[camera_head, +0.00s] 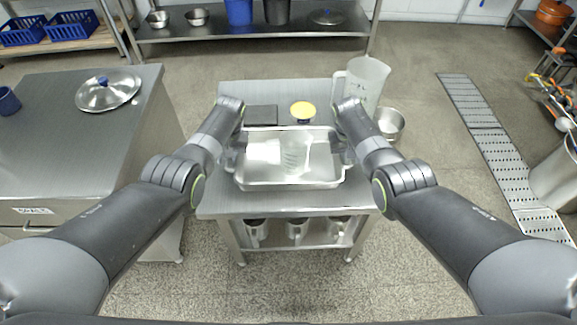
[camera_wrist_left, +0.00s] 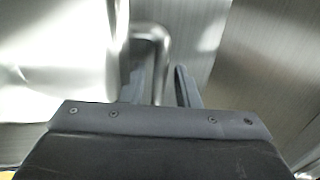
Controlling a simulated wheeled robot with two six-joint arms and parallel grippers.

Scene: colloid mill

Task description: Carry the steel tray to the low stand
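The steel tray (camera_head: 290,184) is a shallow rectangular pan with a handle at each short end. In the head view it sits level on a low steel stand (camera_head: 225,203) with a lower shelf. Pale shapes inside it may be reflections. My left gripper (camera_head: 234,152) is at the tray's left handle. In the left wrist view, the bent handle bar (camera_wrist_left: 160,62) lies between the fingers of my left gripper (camera_wrist_left: 163,85), with a narrow gap beside the right finger. My right gripper (camera_head: 346,152) is at the tray's right handle; its fingers are too small to read.
On the stand behind the tray are a dark flat plate (camera_head: 261,115), a yellow-topped item (camera_head: 303,111) and a clear jug (camera_head: 365,82). A steel bowl (camera_head: 389,123) is at right. A steel cabinet (camera_head: 70,150) with a lid (camera_head: 108,91) stands left. Floor is clear in front.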

